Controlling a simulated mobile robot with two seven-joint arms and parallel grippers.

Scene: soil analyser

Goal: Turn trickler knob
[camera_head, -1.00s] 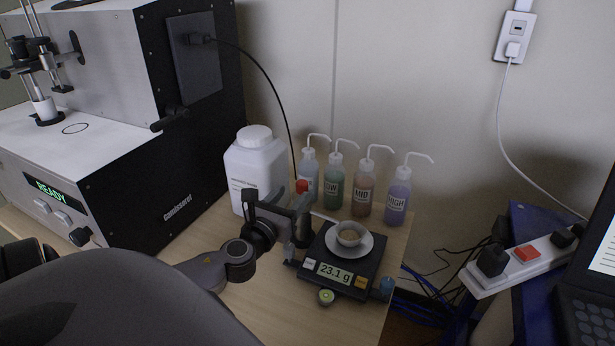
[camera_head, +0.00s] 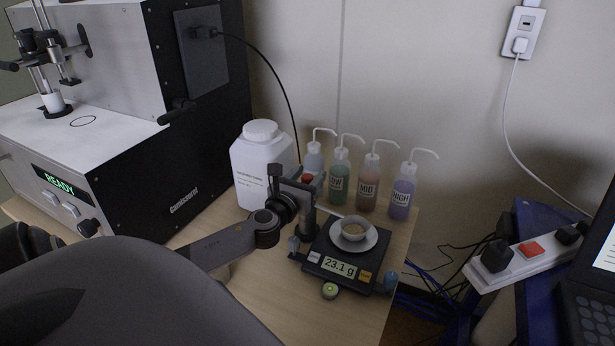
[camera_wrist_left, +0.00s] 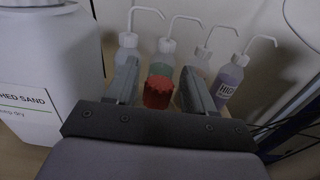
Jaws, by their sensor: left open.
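The red trickler knob (camera_head: 308,179) sits on top of the trickler (camera_head: 306,216), a dark upright post beside the balance. My left gripper (camera_head: 297,177) is open at the knob's height. In the left wrist view the red knob (camera_wrist_left: 158,92) lies between the two spread fingers (camera_wrist_left: 160,75), with a visible gap on both sides. Whether either finger touches it is not clear. The balance (camera_head: 325,250) reads 23.1 g. A small bowl (camera_head: 353,230) with brownish contents stands on its pan. My right gripper is not in view.
A white sand jug (camera_head: 258,165) stands close behind and left of my gripper. Several wash bottles (camera_head: 368,185) stand behind the balance. The analyser (camera_head: 190,150) showing READY fills the left. A power strip (camera_head: 525,255) is at the right, beyond the table edge.

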